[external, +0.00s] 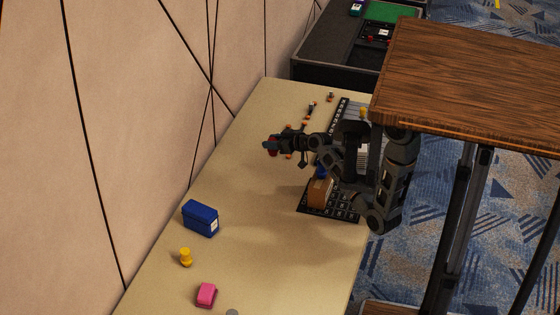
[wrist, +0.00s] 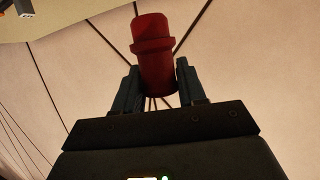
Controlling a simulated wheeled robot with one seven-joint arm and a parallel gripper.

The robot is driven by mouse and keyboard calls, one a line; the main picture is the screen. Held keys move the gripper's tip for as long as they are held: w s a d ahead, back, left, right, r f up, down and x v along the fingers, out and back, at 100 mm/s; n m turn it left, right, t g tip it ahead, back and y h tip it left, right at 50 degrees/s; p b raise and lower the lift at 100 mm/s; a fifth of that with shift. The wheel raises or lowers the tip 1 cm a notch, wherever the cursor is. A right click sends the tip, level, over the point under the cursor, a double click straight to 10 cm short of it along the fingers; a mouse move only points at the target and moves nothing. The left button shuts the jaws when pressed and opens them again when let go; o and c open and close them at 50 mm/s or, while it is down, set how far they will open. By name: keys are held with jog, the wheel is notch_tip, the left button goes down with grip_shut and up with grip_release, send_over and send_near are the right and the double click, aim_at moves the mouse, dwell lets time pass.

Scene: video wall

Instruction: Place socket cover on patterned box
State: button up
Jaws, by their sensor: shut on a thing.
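My gripper (external: 283,143) is shut on a red, round piece with a raised collar, which I take for the socket cover (external: 271,146). In the wrist view the socket cover (wrist: 153,38) sits between the two fingers (wrist: 158,82) and sticks out past their tips. In the external view it is small, above the beige table toward the wall side. A brown box (external: 318,193) stands on a dark, grid-marked mat (external: 340,209) below my arm. I cannot tell for sure whether this is the patterned box.
On the beige table (external: 240,180) are a blue box (external: 200,218), a yellow peg-like piece (external: 185,257) and a pink block (external: 206,295). Small items (external: 311,108) lie at the far end. A wooden tabletop (external: 470,75) stands at right. The table's middle left is clear.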

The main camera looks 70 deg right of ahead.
jog(key=s+d+r+m+g+h, duration=0.1)
jog(key=s+d+r+m+h, duration=0.15)
jog(key=s+d, duration=1.55)
jog(key=s+d+r, duration=0.2)
jog(key=s, duration=0.5)
jog(key=s+d+r+b, duration=0.1)
jog(key=s+d, duration=0.1)
jog(key=s, duration=0.5)
jog(key=s+d+r, duration=0.2)
jog(key=s, duration=0.5)
jog(key=shift+d+r+h, duration=0.25)
jog(key=shift+r+h, duration=0.05)
jog(key=shift+h, duration=0.15)
jog(key=shift+m, duration=0.25)
jog(key=w+a+f, duration=0.1)
jog(key=w+f, duration=0.1)
jog(key=w, duration=0.1)
jog(key=w+f, duration=0.2)
jog(key=w, duration=0.2)
jog(key=w+a+f+p, duration=0.1)
jog(key=w+f, duration=0.1)
jog(key=w, duration=0.1)
jog(key=shift+w+a+f, duration=0.2)
jog(key=shift+w+a, duration=0.05)
jog(key=shift+a, duration=0.1)
send_over(358, 141)
jog(key=shift+f, duration=2.1)
